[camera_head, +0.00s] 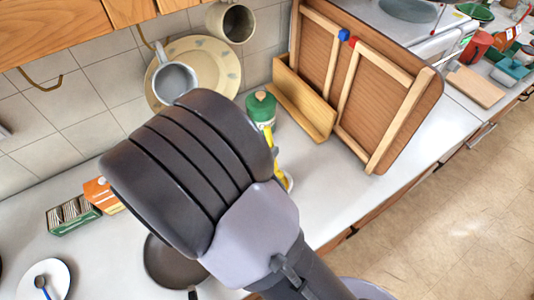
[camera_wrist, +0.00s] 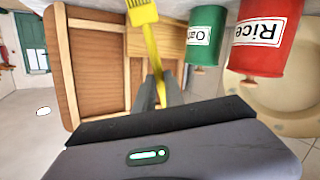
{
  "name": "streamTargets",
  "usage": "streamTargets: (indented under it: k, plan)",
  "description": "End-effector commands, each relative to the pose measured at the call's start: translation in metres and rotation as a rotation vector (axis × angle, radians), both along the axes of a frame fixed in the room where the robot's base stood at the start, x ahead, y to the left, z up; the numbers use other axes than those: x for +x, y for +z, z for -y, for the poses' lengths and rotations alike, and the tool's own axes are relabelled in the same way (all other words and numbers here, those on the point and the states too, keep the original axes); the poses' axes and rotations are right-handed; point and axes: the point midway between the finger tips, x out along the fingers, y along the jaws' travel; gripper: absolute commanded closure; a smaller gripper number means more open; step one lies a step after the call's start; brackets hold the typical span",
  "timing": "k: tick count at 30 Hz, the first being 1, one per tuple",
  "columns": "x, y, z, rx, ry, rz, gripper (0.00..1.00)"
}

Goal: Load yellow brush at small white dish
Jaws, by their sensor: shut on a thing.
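The yellow brush (camera_wrist: 152,50) is upright in the wrist view, with its broad bristle head at the top edge, by the counter. My gripper (camera_wrist: 160,85) is shut on its thin handle.
A green canister (camera_head: 261,110) stands close behind the brush, and a red Rice canister (camera_wrist: 265,35) is beside it in the wrist view. A wooden panel (camera_head: 375,85) leans at the right. A dark pan (camera_head: 170,262) and a white plate (camera_head: 62,272) lie lower left.

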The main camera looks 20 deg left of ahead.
Motion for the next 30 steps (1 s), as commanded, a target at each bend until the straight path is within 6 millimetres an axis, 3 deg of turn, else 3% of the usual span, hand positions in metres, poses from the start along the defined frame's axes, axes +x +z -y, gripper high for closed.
streamTargets:
  k: [12, 30]
  plan:
    - [0.0, 0.0, 0.001, -0.003, 0.001, -0.004, 1.0]
    - [0.0, 0.067, 0.0, 0.001, 0.0, 0.0, 1.0]
